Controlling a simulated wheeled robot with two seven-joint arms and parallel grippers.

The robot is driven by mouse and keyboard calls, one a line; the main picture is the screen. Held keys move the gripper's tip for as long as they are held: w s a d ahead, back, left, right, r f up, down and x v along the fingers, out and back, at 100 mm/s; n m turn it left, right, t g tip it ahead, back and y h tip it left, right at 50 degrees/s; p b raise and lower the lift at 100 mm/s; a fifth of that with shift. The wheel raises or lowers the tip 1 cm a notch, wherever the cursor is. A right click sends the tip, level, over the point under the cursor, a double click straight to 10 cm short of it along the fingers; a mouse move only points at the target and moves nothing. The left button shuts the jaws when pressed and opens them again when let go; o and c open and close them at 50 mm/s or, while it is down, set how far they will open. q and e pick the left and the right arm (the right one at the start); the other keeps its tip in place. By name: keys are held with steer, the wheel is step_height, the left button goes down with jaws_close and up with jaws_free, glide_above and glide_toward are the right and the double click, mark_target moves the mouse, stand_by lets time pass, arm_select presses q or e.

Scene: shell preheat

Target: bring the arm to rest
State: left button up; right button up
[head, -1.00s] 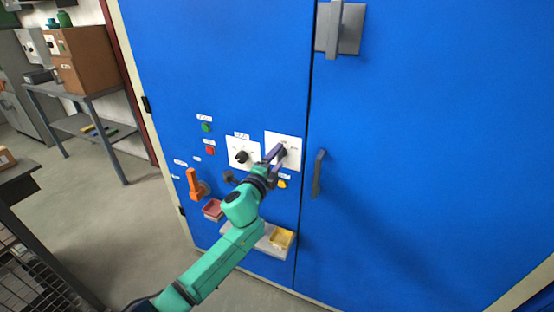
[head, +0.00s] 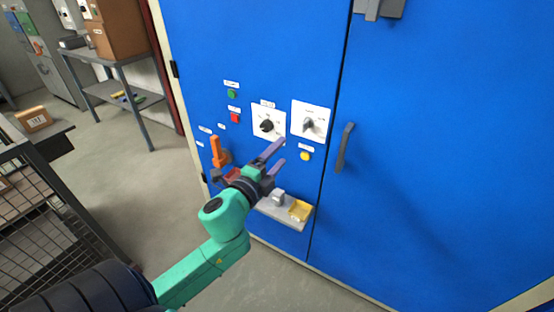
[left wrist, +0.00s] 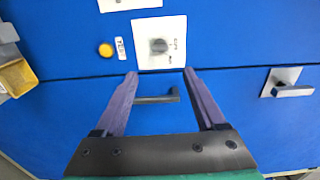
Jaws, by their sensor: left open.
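My left gripper (head: 278,156) is open and empty, in front of the blue cabinet (head: 430,120), a little below two white dial plates. The right-hand dial (head: 308,125) has a grey knob and is clear of the fingers. It also shows in the left wrist view (left wrist: 159,46), beyond the open fingertips (left wrist: 160,72). The left-hand dial (head: 267,125) has a black knob. My green left arm comes in from the lower left and partly hides the lower panel. My right gripper is in neither view.
An orange lever (head: 217,152), a green button (head: 232,94), a red button (head: 235,118) and a yellow button (head: 305,156) are on the panel. A shelf with a yellow tray (head: 300,210) juts out below. A door handle (head: 345,147) sticks out at right. A wire cart (head: 60,215) stands left.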

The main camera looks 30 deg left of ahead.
arm_select(q)
steer(key=shift+s, duration=0.3)
steer(key=s+a+f+n+g, duration=0.2)
steer(key=f+n+g, duration=0.1)
steer(key=f, duration=0.9)
steer(key=s+a+f+n+g+y, duration=0.1)
steer(key=s+a+f+n+g, duration=0.15)
steer(key=f, duration=0.95)
steer(key=s+a+f+n+g, duration=0.2)
steer(key=f+n+g, duration=0.1)
steer(key=f, duration=0.9)
steer(key=s+d+f+n+g, duration=0.2)
steer(key=s+f, duration=0.5)
steer(key=s, duration=0.3)
steer(key=s+d+f+n+g+h, duration=0.1)
steer(key=s+d+f+n+g, duration=0.1)
steer(key=s+f, duration=0.6)
steer(key=s+d+f+n+g, duration=0.2)
steer(key=s+f, duration=0.6)
steer(key=s, duration=0.4)
steer(key=shift+s+d+n+g+p, duration=0.25)
steer(key=shift+d+n+g+p, duration=0.15)
steer(key=shift+d+g, duration=0.65)
steer(key=shift+a, duration=0.2)
